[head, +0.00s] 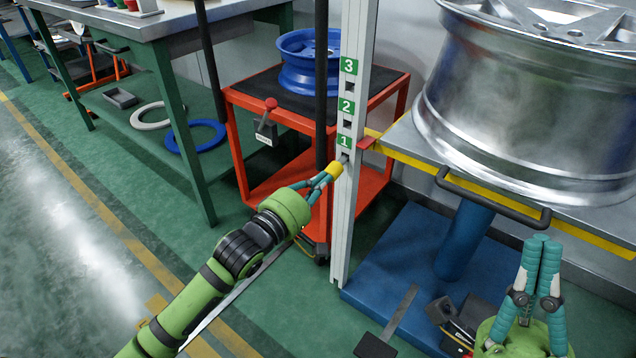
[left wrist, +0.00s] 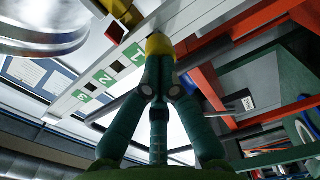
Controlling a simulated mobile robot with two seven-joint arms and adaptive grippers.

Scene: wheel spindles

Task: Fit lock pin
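My left gripper (head: 328,175) is shut on a yellow lock pin (head: 335,168) at the pale upright post (head: 354,200). The pin is just below the green label 1 (head: 345,141) and the dark hole (head: 345,156) beside it. In the left wrist view the yellow pin (left wrist: 158,45) sits between the fingertips against the post (left wrist: 160,20). Its far end is hidden, so I cannot tell whether it is inside a hole. Holes at labels 2 (head: 346,106) and 3 (head: 349,66) look empty. My right gripper (head: 541,240) has its fingers together, empty, at lower right.
A metal wheel (head: 530,110) rests on the lift platform (head: 400,140) with a yellow edge and dark handle (head: 490,200). A red cart (head: 240,150) carrying a blue rim (head: 300,75) stands behind the post. A workbench (head: 165,30) is at left. The green floor at left is open.

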